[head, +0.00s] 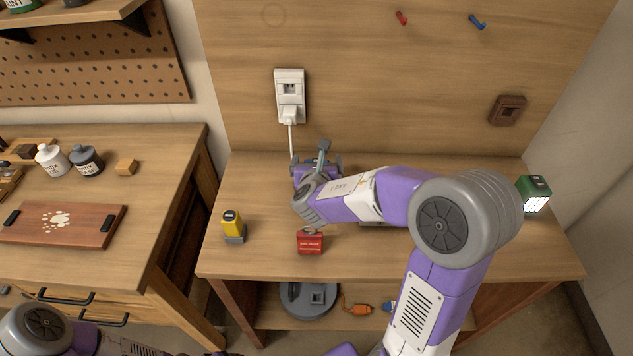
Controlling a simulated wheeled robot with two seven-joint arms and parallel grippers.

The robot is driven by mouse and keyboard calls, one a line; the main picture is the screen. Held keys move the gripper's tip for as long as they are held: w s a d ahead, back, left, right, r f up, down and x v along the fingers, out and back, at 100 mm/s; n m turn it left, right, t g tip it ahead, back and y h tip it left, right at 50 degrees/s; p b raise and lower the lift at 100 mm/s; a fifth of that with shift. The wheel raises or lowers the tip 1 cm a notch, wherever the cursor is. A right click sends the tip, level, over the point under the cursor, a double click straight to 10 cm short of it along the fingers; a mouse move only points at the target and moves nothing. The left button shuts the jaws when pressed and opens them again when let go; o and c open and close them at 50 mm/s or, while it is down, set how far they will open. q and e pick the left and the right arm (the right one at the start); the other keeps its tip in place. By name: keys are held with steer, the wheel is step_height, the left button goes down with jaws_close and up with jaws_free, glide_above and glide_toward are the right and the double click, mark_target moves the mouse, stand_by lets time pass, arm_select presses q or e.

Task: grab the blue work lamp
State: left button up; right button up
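My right arm reaches over the workbench from the lower right. Its gripper (320,165) is at the back left of the bench top, below the wall outlet. Grey finger parts show there, but the wrist hides much of the gripper and whatever may be between the fingers. I cannot clearly make out a blue work lamp. A small blue item (390,305) shows on the lower shelf, partly hidden by my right arm, and I cannot tell what it is. My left arm shows only at the lower left; its gripper is out of view.
A green lamp (535,190) stands at the bench's right end. A yellow-and-grey item (233,225) and a red box (310,242) stand at the front left. A white plug and cord (290,118) hang from the outlet. An orange item (358,308) lies below.

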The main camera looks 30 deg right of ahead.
steer(key=shift+c, duration=0.2)
steer(key=shift+r, duration=0.1)
steer(key=c, duration=1.4)
